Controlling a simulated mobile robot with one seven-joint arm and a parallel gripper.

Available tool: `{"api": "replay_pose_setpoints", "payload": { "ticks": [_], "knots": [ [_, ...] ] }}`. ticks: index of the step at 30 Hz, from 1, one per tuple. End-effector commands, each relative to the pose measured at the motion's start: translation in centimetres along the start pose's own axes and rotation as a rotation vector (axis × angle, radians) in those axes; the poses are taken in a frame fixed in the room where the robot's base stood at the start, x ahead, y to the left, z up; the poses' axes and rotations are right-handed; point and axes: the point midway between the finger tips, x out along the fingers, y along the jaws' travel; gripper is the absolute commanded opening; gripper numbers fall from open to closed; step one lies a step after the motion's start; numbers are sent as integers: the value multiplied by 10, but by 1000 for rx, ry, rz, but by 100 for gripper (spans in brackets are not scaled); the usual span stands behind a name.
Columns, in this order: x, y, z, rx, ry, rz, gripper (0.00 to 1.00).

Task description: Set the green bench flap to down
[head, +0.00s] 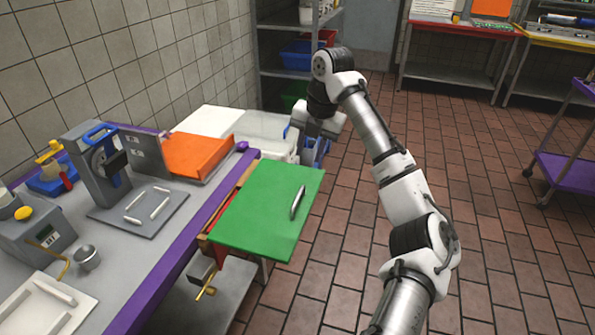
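The green bench flap (262,205) sticks out from the purple-edged front of the bench and looks roughly level. Its top face is fully in view, with a grey bar handle (298,202) near its outer edge. Reddish and wooden parts show beneath its bench-side edge. My gripper (312,150) is beyond the far edge of the flap, at the end of my bent arm, and is apart from the handle. Its fingers are small and point downward beside blue parts; their opening is unclear, and I see nothing held.
The grey bench (150,250) along the left wall carries a press-like device (98,165), a metal cup (87,257) and an orange panel (197,155). A shelf with bins (300,55) stands behind. A purple cart (565,172) is at right. Tiled floor between is clear.

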Motion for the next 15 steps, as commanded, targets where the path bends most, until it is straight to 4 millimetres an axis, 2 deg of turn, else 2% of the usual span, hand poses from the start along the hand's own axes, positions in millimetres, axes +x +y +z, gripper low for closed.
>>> {"api": "replay_pose_setpoints", "payload": {
  "ticks": [5, 15],
  "knots": [
    [13, -4, -1, -7, 13, -6, 33],
    [77, -4, -2, -4, 12, -7, 33]
  ]
}}
